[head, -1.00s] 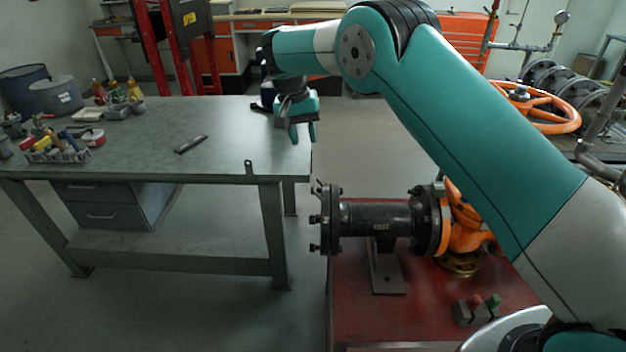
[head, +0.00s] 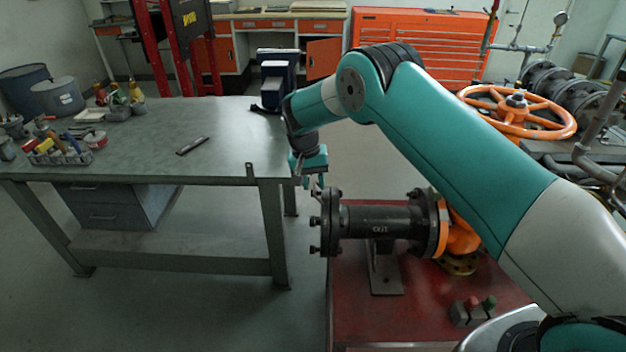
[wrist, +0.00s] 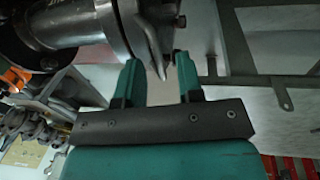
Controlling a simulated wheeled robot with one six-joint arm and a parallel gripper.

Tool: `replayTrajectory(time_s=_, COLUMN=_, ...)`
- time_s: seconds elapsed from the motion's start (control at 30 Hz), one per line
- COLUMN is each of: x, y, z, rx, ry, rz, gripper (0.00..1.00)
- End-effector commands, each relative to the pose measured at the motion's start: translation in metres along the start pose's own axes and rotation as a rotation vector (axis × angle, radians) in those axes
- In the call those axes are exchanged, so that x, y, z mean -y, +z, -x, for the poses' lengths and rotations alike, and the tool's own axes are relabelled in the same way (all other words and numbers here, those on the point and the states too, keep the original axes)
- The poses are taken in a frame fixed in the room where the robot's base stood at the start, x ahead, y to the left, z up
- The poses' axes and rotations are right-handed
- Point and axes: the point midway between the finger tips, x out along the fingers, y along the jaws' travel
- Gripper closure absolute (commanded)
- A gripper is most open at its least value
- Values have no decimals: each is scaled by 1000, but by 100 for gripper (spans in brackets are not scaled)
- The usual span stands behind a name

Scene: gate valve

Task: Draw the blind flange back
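The dark blind flange (head: 325,221) is at the left end of the black horizontal pipe spool (head: 380,222), with bolts sticking out to its left. My gripper (head: 309,186) is just above and left of the flange's top edge, pointing down. In the wrist view my gripper's two green fingers (wrist: 158,72) stand apart. A thin dark metal part of the flange end (wrist: 150,45) reaches toward the gap between the fingertips. I cannot tell whether it touches either finger.
The spool rests on a bracket on a red stand (head: 400,305). A grey workbench (head: 215,155) with tools is close on the left. An orange handwheel (head: 515,110) is at the right. A small box with red and green buttons (head: 473,310) sits on the stand.

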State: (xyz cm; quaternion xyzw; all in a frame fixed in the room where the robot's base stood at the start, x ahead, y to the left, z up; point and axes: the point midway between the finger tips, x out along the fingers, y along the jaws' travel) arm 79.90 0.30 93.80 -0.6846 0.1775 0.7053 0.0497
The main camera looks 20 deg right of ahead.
Motion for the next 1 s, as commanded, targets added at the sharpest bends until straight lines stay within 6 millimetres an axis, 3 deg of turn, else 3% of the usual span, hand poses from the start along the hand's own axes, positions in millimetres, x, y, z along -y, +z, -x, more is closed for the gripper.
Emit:
replayTrajectory(time_s=0.03, x=0, y=0, z=0, rx=0, ry=0, rz=0, gripper=68)
replayTrajectory(time_s=0.17, x=0, y=0, z=0, rx=0, ry=0, rz=0, gripper=98)
replayTrajectory(time_s=0.2, x=0, y=0, z=0, rx=0, ry=0, rz=0, gripper=100)
replayTrajectory(time_s=0.4, x=2, y=1, z=0, rx=0, ry=0, rz=1, gripper=100)
replayTrajectory(time_s=0.6, x=17, y=8, z=3, rx=-4, ry=-2, rz=5, gripper=100)
replayTrajectory(time_s=0.8, x=16, y=7, z=4, rx=-4, ry=-3, rz=6, gripper=100)
replayTrajectory(time_s=0.83, x=15, y=7, z=4, rx=-4, ry=-3, rz=5, gripper=85)
replayTrajectory(time_s=0.9, x=14, y=7, z=4, rx=-3, ry=-3, rz=4, gripper=69)
replayTrajectory(time_s=1.0, x=12, y=6, z=3, rx=-2, ry=-2, rz=1, gripper=66)
